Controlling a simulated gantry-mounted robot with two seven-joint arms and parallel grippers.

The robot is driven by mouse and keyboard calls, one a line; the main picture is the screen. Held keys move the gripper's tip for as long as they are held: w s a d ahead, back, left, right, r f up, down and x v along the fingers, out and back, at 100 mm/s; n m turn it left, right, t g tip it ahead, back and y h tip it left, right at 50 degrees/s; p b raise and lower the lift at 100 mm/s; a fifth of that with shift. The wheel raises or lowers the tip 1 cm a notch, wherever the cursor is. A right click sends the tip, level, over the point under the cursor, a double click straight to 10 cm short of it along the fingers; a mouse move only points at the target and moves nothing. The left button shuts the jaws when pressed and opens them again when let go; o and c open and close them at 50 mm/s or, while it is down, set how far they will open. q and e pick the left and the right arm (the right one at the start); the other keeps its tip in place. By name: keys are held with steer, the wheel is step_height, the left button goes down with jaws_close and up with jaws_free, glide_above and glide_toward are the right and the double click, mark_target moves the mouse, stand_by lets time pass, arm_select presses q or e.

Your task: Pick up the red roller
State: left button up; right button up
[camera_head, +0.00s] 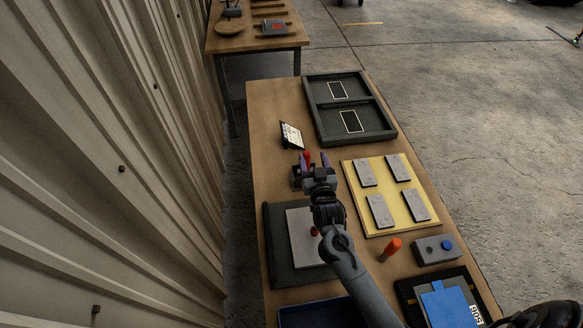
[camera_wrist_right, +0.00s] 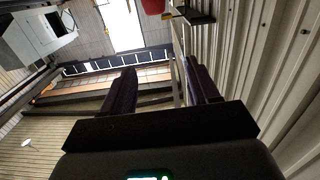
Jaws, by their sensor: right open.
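A red piece (camera_head: 307,155), which looks like the red roller, shows between the purple fingers of my right gripper (camera_head: 313,161) in the head view. Only its upper part shows; the gripper hides the rest. My right gripper is open, and I cannot tell whether the red piece is between the fingers or just beyond them. In the right wrist view, the two dark purple fingers (camera_wrist_right: 160,88) are apart with nothing gripped, and a red shape (camera_wrist_right: 153,6) is cut off by the top edge. My left gripper is not in view.
A dark two-bay tray (camera_head: 393,128) is at the back. A corrugated wall (camera_head: 110,160) is left.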

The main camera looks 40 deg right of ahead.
steer(key=b, duration=0.1)
glide_toward(307, 160)
steer(key=x, duration=0.4)
steer(key=shift+d+f, duration=0.1)
steer(key=shift+d, duration=0.05)
steer(key=shift+w+d, duration=0.15)
steer(key=shift+w, duration=0.3)
steer(key=shift+w+d+r, duration=0.2)
steer(key=shift+w, duration=0.25)
steer(key=shift+w+d, duration=0.3)
steer(key=shift+w, duration=0.25)
steer(key=shift+x, duration=2.2)
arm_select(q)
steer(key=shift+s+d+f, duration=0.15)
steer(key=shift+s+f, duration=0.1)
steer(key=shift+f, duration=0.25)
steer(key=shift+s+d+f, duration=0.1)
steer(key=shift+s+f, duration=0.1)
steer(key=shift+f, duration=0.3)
arm_select(e)
steer(key=shift+c, duration=0.2)
